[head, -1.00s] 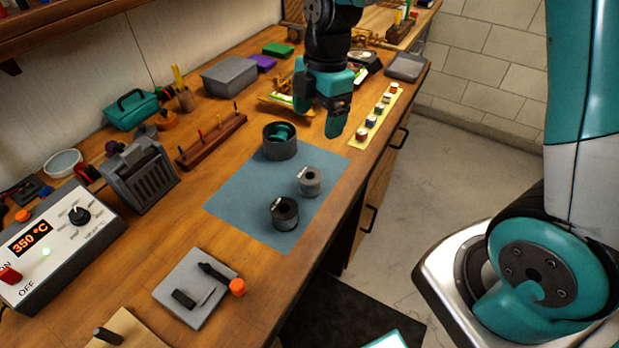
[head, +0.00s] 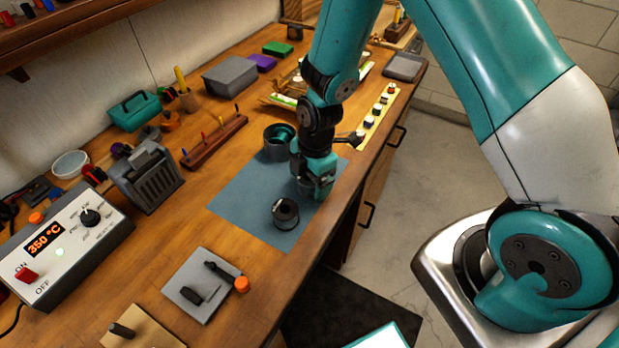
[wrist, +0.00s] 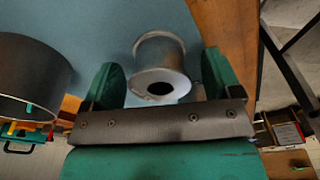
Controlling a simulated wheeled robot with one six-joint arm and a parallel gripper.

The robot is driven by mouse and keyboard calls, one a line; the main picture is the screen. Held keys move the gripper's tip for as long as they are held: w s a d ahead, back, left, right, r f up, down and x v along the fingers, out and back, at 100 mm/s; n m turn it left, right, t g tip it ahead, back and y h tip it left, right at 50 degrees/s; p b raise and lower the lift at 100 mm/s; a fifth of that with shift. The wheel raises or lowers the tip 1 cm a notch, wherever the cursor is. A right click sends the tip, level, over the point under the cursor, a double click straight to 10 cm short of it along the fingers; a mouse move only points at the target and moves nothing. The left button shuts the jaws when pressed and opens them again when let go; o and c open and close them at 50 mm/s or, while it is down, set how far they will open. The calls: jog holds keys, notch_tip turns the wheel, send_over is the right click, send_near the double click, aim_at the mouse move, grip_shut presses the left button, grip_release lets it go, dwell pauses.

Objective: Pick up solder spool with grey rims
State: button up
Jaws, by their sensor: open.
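The solder spool with grey rims (wrist: 160,68) stands on the blue mat (wrist: 110,28) in the wrist view. It is upright, with a dark centre hole. My gripper (wrist: 158,88) is open, with one green finger on each side of the spool. I cannot tell whether either finger touches it. In the head view my gripper (head: 314,190) is low over the right part of the mat and hides this spool. A second spool with black rims (head: 285,213) stands on the mat in front of my gripper.
A dark round container (head: 277,143) stands at the mat's back edge, close to my gripper; it also shows in the wrist view (wrist: 30,80). The bench's right edge is near. A grey pad with tools (head: 203,283) lies in front. The mat's left part is clear.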

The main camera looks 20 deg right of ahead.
jog(key=shift+f, duration=0.55)
jog(key=c, duration=1)
jog(key=shift+c, duration=0.7)
jog(key=shift+r, duration=0.15)
